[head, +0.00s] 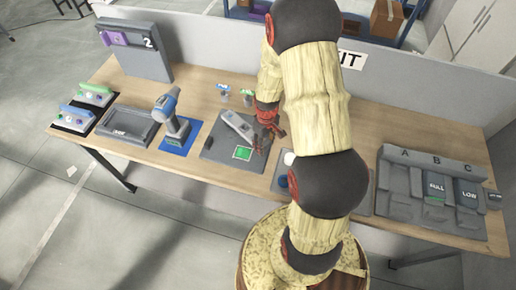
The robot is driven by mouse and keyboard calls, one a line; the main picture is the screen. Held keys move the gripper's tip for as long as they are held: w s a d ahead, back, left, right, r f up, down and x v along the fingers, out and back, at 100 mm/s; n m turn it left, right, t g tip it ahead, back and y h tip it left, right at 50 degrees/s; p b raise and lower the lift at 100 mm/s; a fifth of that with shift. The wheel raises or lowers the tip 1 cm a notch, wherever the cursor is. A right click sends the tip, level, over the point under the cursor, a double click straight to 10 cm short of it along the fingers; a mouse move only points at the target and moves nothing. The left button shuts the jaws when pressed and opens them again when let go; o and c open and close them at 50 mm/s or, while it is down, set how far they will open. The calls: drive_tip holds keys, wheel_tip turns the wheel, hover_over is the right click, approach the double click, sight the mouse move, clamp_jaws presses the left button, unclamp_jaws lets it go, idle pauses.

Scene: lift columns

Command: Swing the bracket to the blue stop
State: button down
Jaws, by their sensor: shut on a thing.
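The bracket (237,125) is a grey elongated arm on a dark grey plate (215,147) near the middle of the table. It lies slanted, from upper left to lower right. A small blue-topped piece (223,89) and a green-topped piece (247,95) stand behind the plate. I cannot tell whether the blue one is the stop.
A drill (170,115) stands on a blue mat left of the plate. A grey tray (127,125) is farther left. A grey rack (400,195) marked A, B and C is at the right. A low partition (220,45) runs along the back.

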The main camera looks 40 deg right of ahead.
drive_tip(key=shift+w+d+n, duration=0.15)
drive_tip(key=shift+d+n, duration=0.15)
drive_tip(key=shift+d, duration=0.25)
drive_tip(key=c, duration=1)
unclamp_jaws()
drive_tip(key=shift+d, duration=0.1)
drive_tip(key=shift+o, duration=0.2)
wheel_tip(320, 180, up, 12)
idle(0.3)
